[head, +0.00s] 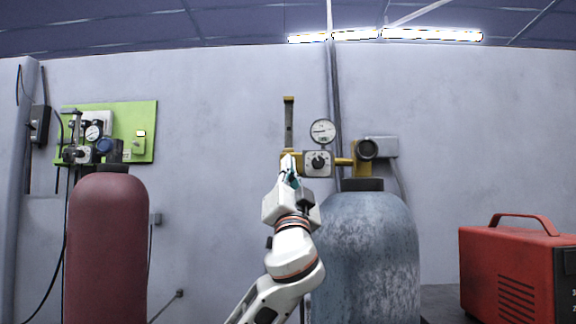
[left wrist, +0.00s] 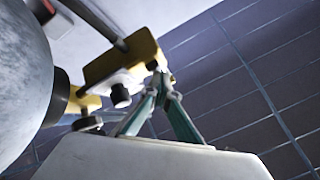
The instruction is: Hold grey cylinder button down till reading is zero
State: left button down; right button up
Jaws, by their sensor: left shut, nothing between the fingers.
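The grey cylinder (head: 366,250) stands upright against the wall, its blue-grey paint worn; its side also fills the left of the left wrist view (left wrist: 22,85). A yellow regulator (head: 343,161) on top carries a white plate with a dark knob (head: 318,163) and a round dial gauge (head: 322,131). The gauge's needle is too small to read exactly. My left gripper (head: 290,172) is shut and empty, its tips at the yellow regulator's left end. In the left wrist view, the teal fingertips (left wrist: 165,82) meet close to the yellow block (left wrist: 130,60); contact and the button are unclear.
A dark red cylinder (head: 106,250) stands at the left, before a green panel (head: 140,130) with another gauge and fittings. A red machine (head: 515,270) with a handle is at the right. An upright bar (head: 289,122) rises above the regulator's left end.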

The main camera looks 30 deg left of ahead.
pick_arm(q)
jog(key=shift+s+d, duration=0.5)
jog(key=shift+s, duration=0.25)
pick_arm(e)
jog(key=shift+w+r, duration=0.2)
jog(key=shift+r, duration=0.1)
jog(key=shift+w+r, duration=0.1)
pick_arm(q)
jog(key=s+d, duration=0.1)
jog(key=s+p, duration=0.1)
jog(key=s, duration=0.1)
jog(key=s+d, duration=0.1)
jog(key=shift+s+d, duration=0.15)
jog(key=shift+d, duration=0.15)
pick_arm(e)
jog(key=shift+w+r, duration=0.15)
jog(key=shift+r, duration=0.6)
